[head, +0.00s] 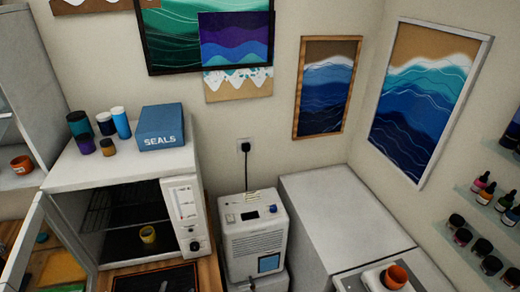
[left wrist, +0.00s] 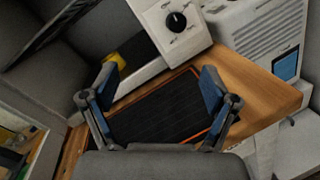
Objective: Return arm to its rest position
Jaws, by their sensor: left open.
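My left gripper (left wrist: 160,88) is open and empty in the left wrist view, its two blue-padded fingers spread wide. It is over a dark mat with an orange edge (left wrist: 165,112) on the wooden bench, in front of the white oven (left wrist: 180,25) with its black knob. In the head view the oven (head: 183,205) stands open with its door swung to the left. A yellow cup (head: 148,234) sits inside it, apart from my gripper. I cannot make out my left gripper clearly in the head view. My right gripper is not in view.
A blue SEALS box (head: 162,127) and several small jars stand on the oven. A white dehumidifier-like unit (head: 256,240) stands right of it. An orange cup (head: 397,274) is at the lower right. Shelves with bottles (head: 484,183) line the right wall. The grey cabinet top (head: 335,210) is clear.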

